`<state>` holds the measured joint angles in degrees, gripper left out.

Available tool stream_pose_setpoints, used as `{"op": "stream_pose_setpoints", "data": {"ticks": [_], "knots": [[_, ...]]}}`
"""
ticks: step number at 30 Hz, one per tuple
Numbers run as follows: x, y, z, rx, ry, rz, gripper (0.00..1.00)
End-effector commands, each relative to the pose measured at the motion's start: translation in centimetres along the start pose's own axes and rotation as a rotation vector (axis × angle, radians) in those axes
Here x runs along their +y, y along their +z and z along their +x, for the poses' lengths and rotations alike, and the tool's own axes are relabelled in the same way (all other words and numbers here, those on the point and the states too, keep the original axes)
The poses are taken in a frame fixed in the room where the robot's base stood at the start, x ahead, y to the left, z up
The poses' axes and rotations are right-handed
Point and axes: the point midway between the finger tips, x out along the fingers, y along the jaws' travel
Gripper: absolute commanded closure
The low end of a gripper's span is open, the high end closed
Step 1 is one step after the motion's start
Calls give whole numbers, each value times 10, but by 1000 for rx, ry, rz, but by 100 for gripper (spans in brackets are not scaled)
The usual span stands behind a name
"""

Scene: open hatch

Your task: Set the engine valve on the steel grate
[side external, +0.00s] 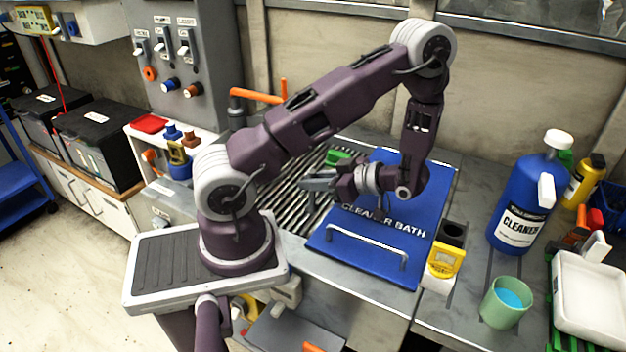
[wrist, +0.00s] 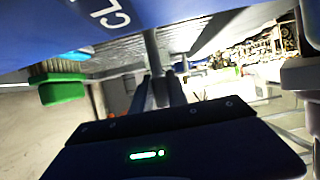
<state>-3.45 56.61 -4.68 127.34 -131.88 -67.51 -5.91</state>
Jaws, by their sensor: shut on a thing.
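My gripper (side external: 318,182) is at the left edge of the blue CLEANER BATH lid (side external: 372,215), with its fingers pointing left over the steel grate (side external: 290,208). In the wrist view my gripper (wrist: 158,88) is shut on a thin grey stem (wrist: 151,48), which I take to be the engine valve. The stem runs from between the fingers toward a grey surface at the top of that view. Whether its far end touches anything cannot be told. In the side view the valve is too small to make out clearly.
A green block (side external: 337,157) lies behind my gripper, and also shows in the wrist view (wrist: 60,88). The lid has a raised handle (side external: 368,247). A yellow-and-white item (side external: 444,262), a green cup (side external: 505,302) and a blue cleaner jug (side external: 527,205) stand to the right.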

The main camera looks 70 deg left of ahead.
Motion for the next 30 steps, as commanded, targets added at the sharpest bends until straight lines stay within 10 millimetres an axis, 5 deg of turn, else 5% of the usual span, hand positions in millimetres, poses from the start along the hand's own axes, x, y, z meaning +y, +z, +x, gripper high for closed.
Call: {"op": "stream_pose_setpoints", "data": {"ticks": [23,24,27,30], "knots": [[0,2,1,1,0,0,100],[0,2,1,1,0,0,73],[0,2,1,1,0,0,56],[0,2,1,0,0,0,56]]}}
